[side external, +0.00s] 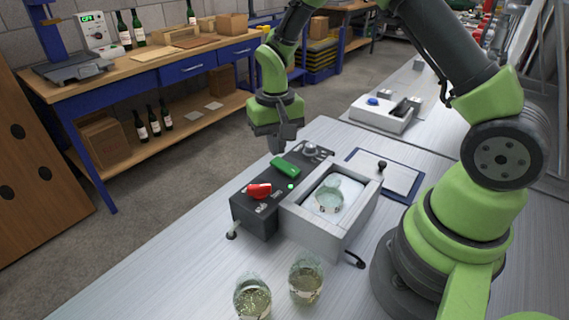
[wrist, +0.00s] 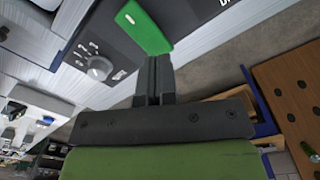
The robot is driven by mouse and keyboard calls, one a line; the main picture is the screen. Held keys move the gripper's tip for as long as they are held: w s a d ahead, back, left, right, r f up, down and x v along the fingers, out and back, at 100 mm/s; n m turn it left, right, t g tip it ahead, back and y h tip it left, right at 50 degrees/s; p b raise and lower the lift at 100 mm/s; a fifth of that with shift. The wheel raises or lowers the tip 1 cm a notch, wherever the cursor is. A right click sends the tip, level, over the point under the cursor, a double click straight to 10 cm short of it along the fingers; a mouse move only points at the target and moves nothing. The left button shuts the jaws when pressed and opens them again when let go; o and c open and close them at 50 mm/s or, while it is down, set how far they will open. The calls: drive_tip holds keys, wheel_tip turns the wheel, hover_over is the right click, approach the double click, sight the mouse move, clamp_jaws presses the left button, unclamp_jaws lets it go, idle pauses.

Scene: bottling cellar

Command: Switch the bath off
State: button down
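The bath (side external: 372,200) is a grey metal tank with a glass jar (side external: 329,198) in its pale contents. Its dark control box (side external: 262,222) carries a red rocker (side external: 259,191), a green rocker (side external: 287,168), a small lit green lamp (side external: 291,187) and a grey knob (side external: 310,148). My gripper (side external: 286,145) is above the box's far end, pointing down, apart from the controls and empty. In the wrist view its fingers (wrist: 154,72) are together, with the green rocker (wrist: 145,27) just beyond the tips and the knob (wrist: 97,68) to the left. The red rocker is outside that view.
Two glass jars with contents (side external: 253,298) (side external: 306,279) stand at the bench's front. A clipboard-like board with a black-knobbed item (side external: 382,166) lies behind the bath. A white box with a blue button (side external: 373,101) stands farther back. The bench's left front is clear.

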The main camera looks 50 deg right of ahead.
drive_tip(key=shift+f, duration=1.15)
drive_tip(key=shift+r, duration=3.05)
drive_tip(key=shift+r, duration=0.2)
drive_tip(key=s+a+r+n+t+y, duration=0.1)
drive_tip(key=s+a+r+t, duration=0.1)
drive_tip(key=s+r, duration=0.5)
drive_tip(key=s+a+r+t, duration=0.2)
drive_tip(key=s+r+t, duration=0.15)
drive_tip(key=r, duration=0.55)
drive_tip(key=s+a+n+t+y, duration=0.1)
drive_tip(key=s, duration=0.7)
drive_tip(key=shift+s+a+r+t, duration=0.15)
drive_tip(key=shift+a+r+t, duration=0.2)
drive_tip(key=shift+r, duration=0.1)
